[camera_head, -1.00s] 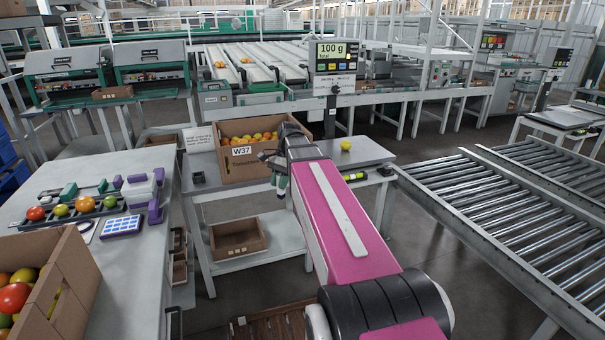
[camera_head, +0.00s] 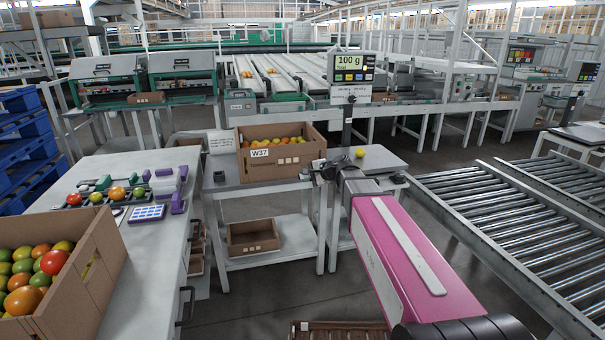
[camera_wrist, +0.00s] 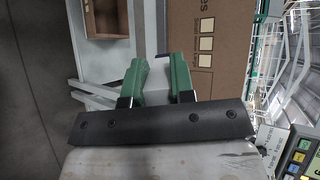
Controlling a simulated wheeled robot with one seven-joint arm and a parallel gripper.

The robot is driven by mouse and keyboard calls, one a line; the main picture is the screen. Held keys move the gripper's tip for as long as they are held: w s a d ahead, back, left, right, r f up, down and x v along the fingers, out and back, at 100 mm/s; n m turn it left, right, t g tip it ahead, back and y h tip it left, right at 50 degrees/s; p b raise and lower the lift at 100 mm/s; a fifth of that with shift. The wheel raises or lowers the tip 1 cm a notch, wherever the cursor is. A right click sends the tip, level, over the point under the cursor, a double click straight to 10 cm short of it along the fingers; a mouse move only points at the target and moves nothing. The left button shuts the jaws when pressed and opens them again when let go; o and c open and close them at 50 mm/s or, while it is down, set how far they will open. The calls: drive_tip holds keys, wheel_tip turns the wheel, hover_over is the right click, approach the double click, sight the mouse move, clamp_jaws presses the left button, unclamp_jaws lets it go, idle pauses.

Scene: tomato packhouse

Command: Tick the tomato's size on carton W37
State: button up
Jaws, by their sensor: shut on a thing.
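Carton W37 (camera_head: 285,173) stands on the grey bench, filled with orange and yellow tomatoes. Its front bears the W37 label and a row of three pale boxes. In the wrist view the carton face (camera_wrist: 218,75) is turned sideways, with three empty-looking boxes and print too small to read fully. In the head view my gripper (camera_head: 322,172) is at the carton's front right corner; contact cannot be told. A yellow tomato (camera_head: 360,152) sits right of the carton, below a display (camera_head: 354,67) reading 100 g.
A tomato-filled carton (camera_head: 98,262) stands on the left table, near a row of tomatoes and a blue-white keypad (camera_head: 147,213). A small empty carton (camera_head: 253,237) is on the lower shelf. A roller conveyor (camera_head: 500,215) lies at right. A sign (camera_head: 221,142) stands left of W37.

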drive_tip(key=shift+w+a+m+t+h, duration=0.1)
drive_tip(key=shift+w+a+m+t, duration=0.35)
drive_tip(key=shift+t, duration=0.45)
drive_tip(key=shift+w+a+m+t+h, duration=0.1)
drive_tip(key=shift+w+a+m+t, duration=0.15)
drive_tip(key=shift+w+t, duration=0.55)
drive_tip(key=shift+w+a+m+t+h, duration=0.1)
drive_tip(key=shift+w+a+m+t, duration=0.3)
drive_tip(key=shift+t, duration=0.6)
drive_tip(key=shift+w+a, duration=0.25)
drive_tip(key=shift+w, duration=0.7)
drive_tip(key=shift+w+a, duration=0.25)
drive_tip(key=shift+w, duration=0.7)
drive_tip(key=shift+w+a, duration=0.25)
drive_tip(key=shift+w, duration=0.7)
drive_tip(key=shift+w+a, duration=0.15)
drive_tip(key=shift+w, duration=0.3)
drive_tip(key=shift+w+d+r, duration=0.1)
drive_tip(key=shift+d+r, duration=0.25)
drive_tip(key=shift+d, duration=0.05)
drive_tip(key=shift+a+f, duration=0.15)
drive_tip(key=shift+s+d, duration=0.3)
drive_tip(key=shift+s, duration=0.7)
drive_tip(key=shift+s+d, duration=0.25)
drive_tip(key=shift+s, duration=0.7)
drive_tip(key=shift+s+d, duration=0.3)
drive_tip(key=shift+s, duration=0.7)
